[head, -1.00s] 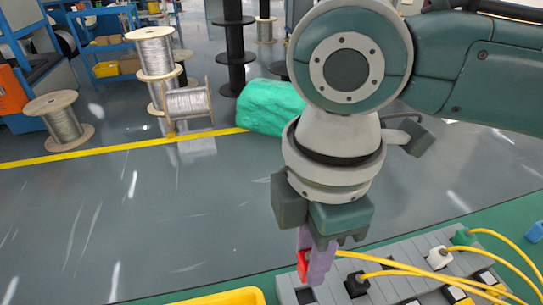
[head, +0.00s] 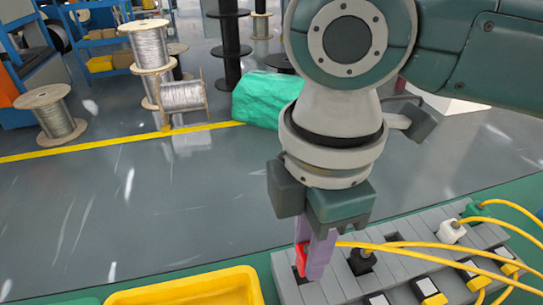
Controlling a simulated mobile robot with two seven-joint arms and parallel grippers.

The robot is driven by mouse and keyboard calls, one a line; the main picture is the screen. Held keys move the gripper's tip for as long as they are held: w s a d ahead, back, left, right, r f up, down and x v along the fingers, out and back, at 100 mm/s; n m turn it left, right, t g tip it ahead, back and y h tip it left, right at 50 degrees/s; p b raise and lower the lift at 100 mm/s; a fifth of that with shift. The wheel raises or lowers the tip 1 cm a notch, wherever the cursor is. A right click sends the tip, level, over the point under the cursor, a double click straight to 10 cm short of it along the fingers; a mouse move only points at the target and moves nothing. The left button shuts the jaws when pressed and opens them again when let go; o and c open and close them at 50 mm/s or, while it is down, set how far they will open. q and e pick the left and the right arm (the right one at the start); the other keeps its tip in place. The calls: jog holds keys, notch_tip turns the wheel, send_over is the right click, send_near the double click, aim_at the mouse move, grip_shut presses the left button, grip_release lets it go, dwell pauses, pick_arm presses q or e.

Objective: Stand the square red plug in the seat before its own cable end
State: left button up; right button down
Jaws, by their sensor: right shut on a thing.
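My right gripper (head: 317,250) has light purple fingers pointing down and is shut on the red plug (head: 301,256). The plug is upright at the left end of the grey block row (head: 337,288). A dark square opening (head: 297,272) shows at the plug's lower left. The fingers hide part of the plug, and I cannot tell whether its bottom is inside the opening. A black plug (head: 361,262), a white plug (head: 452,231) and a green plug (head: 475,209) stand along the row, with yellow cables (head: 420,251) beside them. My left gripper is not in view.
A yellow bin (head: 195,290) stands left of the block row. White-and-yellow pieces (head: 428,290) sit along the row's front. Cable spools (head: 183,97) and a green covered heap (head: 268,98) stand on the floor beyond. Yellow cables arch over the row's right side.

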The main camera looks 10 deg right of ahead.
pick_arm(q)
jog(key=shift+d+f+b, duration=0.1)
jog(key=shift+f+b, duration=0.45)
pick_arm(e)
jog(key=shift+f, duration=1.1)
jog(key=c, duration=0.6)
grip_release()
